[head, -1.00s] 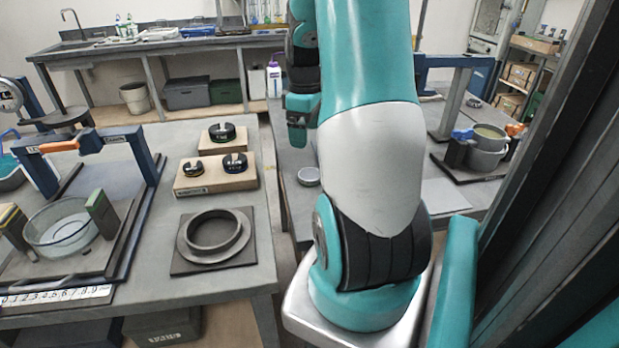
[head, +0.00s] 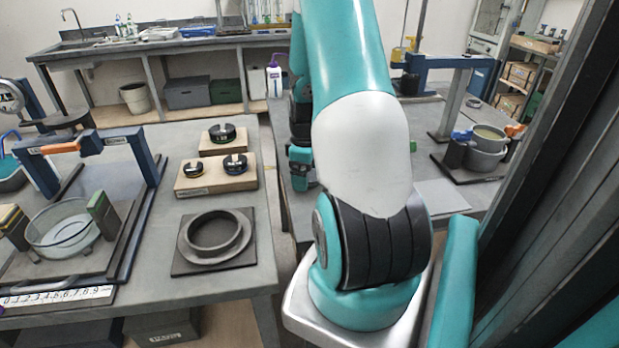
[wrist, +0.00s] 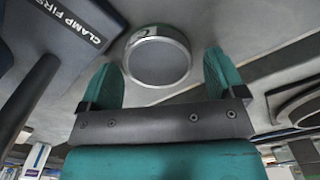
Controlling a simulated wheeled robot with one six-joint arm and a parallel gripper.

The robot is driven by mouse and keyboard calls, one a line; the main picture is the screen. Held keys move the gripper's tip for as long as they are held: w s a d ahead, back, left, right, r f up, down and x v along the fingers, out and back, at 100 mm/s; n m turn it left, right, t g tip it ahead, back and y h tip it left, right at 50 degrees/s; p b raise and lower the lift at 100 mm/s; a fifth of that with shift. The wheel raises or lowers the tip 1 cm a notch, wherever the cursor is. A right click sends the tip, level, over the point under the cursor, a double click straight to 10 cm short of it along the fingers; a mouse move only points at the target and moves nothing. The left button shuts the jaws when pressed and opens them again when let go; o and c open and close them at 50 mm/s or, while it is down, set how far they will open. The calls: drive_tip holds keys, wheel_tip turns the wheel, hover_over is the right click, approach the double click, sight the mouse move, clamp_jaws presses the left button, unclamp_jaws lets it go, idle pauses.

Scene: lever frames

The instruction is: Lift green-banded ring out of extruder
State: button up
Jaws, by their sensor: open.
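My gripper (wrist: 165,85) is open and empty, its two teal fingers spread in the wrist view. A round grey disc with a silver rim (wrist: 157,57) lies just past the fingertips, between them in the picture. In the head view my gripper (head: 300,180) is over the right table's left edge, partly behind my arm. A black ring (head: 222,133) with a faint greenish mark sits on the rear wooden block. I cannot clearly make out a green band. Which fixture is the extruder is unclear; a blue frame (head: 140,160) with an orange handle stands on the left table.
A dark frame part marked "CLAMP FIRST" (wrist: 75,25) is close at left in the wrist view. Two black rings sit on the front wooden block (head: 190,188). A grey flanged collar (head: 215,257) lies on the left table. A pot fixture (head: 487,160) stands at right.

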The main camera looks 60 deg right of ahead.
drive_tip(key=c, duration=1.1)
drive_tip(key=shift+c, duration=0.2)
drive_tip(key=shift+r, duration=0.1)
